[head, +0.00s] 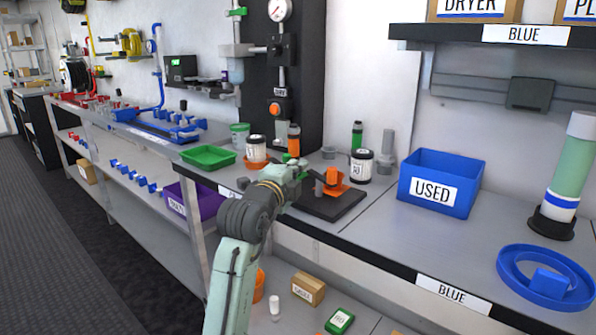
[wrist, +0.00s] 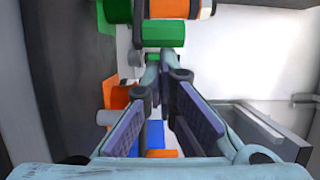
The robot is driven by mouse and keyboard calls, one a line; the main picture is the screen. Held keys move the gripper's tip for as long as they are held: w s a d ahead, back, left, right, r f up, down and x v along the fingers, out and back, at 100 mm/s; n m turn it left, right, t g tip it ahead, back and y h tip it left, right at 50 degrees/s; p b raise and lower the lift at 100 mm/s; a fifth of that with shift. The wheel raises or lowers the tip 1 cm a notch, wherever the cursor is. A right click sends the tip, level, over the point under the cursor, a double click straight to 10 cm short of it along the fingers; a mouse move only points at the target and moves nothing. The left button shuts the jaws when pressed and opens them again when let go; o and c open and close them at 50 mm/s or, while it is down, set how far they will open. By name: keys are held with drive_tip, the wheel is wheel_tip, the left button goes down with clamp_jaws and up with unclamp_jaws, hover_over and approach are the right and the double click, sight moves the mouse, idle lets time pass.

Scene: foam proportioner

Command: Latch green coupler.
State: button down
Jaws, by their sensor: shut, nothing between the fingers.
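A green cylindrical part (wrist: 162,33), which looks like the green coupler, lies just beyond my fingertips in the wrist view. In the head view my gripper (head: 300,172) is beside the black base plate (head: 322,206) with the orange bracket (head: 335,182). Any latch on the coupler is too small to make out.
An orange and white cylinder (wrist: 180,8) is above the green part. White jars (head: 256,149), a green tray (head: 208,156) and a dark panel with a gauge (head: 279,10) stand close by. A blue USED bin (head: 440,182) is to the right. Bench between plate and bin is clear.

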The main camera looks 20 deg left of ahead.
drive_tip(key=shift+s+a+h, duration=0.1)
drive_tip(key=shift+h, duration=0.2)
drive_tip(key=shift+s+a+m+h+b, duration=0.15)
drive_tip(key=shift+m+h+b, duration=0.15)
drive_tip(key=shift+m+b, duration=0.15)
drive_tip(key=shift+s+a+f+b, duration=0.1)
drive_tip(key=shift+s+a+b, duration=0.65)
drive_tip(key=shift+b, duration=0.5)
drive_tip(key=shift+a+h+b, duration=0.3)
drive_tip(key=shift+a+h, duration=0.15)
drive_tip(key=shift+h, duration=0.05)
drive_tip(key=a+m+g+h, duration=0.1)
drive_tip(key=m+h, duration=0.1)
drive_tip(key=s+a+m+h+b, duration=0.1)
drive_tip(key=m+h, duration=0.1)
drive_tip(key=h, duration=0.1)
drive_tip(key=shift+a+g, duration=0.15)
drive_tip(key=shift+g, duration=0.25)
drive_tip(key=m+h, duration=0.1)
drive_tip(key=a+g+h, duration=0.1)
drive_tip(key=shift+r+m+h, duration=0.2)
drive_tip(key=shift+m+h, duration=0.1)
drive_tip(key=shift+m, duration=0.05)
drive_tip(key=shift+s+a+g, duration=0.1)
drive_tip(key=shift+a+g, duration=0.2)
drive_tip(key=shift+a, duration=0.75)
drive_tip(key=shift+a+f, duration=0.15)
drive_tip(key=shift+a, duration=0.1)
